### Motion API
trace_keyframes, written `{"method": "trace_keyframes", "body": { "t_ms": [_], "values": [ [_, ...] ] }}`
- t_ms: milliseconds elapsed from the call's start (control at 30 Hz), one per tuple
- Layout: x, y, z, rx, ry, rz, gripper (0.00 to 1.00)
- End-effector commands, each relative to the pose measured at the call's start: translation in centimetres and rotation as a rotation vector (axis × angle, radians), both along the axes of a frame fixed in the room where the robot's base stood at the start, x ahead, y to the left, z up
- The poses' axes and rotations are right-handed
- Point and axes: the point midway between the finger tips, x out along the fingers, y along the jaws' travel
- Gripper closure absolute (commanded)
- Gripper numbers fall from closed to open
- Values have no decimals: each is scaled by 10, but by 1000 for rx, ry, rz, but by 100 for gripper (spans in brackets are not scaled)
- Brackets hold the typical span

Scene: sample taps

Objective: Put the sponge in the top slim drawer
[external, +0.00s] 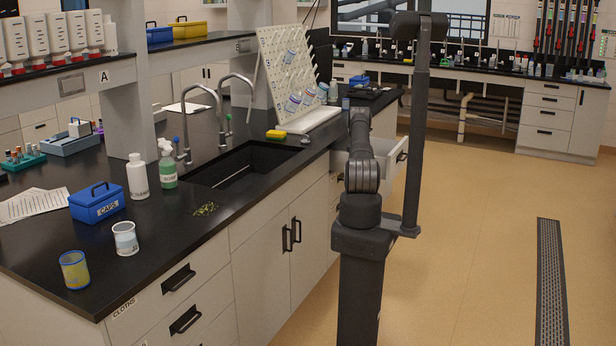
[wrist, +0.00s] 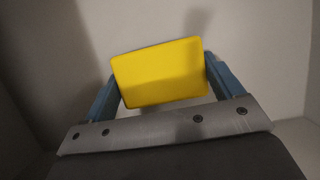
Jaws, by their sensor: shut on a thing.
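My gripper (wrist: 162,92) is shut on a yellow block, the sponge (wrist: 160,73), with one blue finger at each side of it. The sponge sits slightly tilted in the picture. Pale walls and a pale surface surround it in the wrist view, like the inside of a drawer. In the external view an open drawer (external: 402,151) shows behind my arm, at the top of the counter front. My arm hides most of that drawer, my gripper and the held sponge there. Whether the sponge touches the drawer bottom I cannot tell.
Another yellow block (external: 276,134) lies on the black counter beside the sink (external: 240,165). A drying rack (external: 290,75) with cups stands behind it. Bottles, a blue caps box (external: 96,204) and two cups stand at the left. The floor at right is clear.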

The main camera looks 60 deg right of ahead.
Motion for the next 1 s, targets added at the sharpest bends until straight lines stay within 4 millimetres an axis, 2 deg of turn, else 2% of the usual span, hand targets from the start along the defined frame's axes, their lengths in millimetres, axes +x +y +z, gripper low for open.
{"method": "trace_keyframes", "body": {
  "t_ms": [33, 67, 100, 467, 667, 1000],
  "values": [
    [0, 0, -2, 0, 0, 0, 36],
    [0, 0, -1, 0, 0, 0, 9],
    [0, 0, -1, 0, 0, 0, 1],
    [0, 1, 5, 0, 0, 0, 0],
    [0, 10, 27, -1, 0, 0, 0],
    [1, 32, 82, -2, -1, 1, 0]
  ]
}}
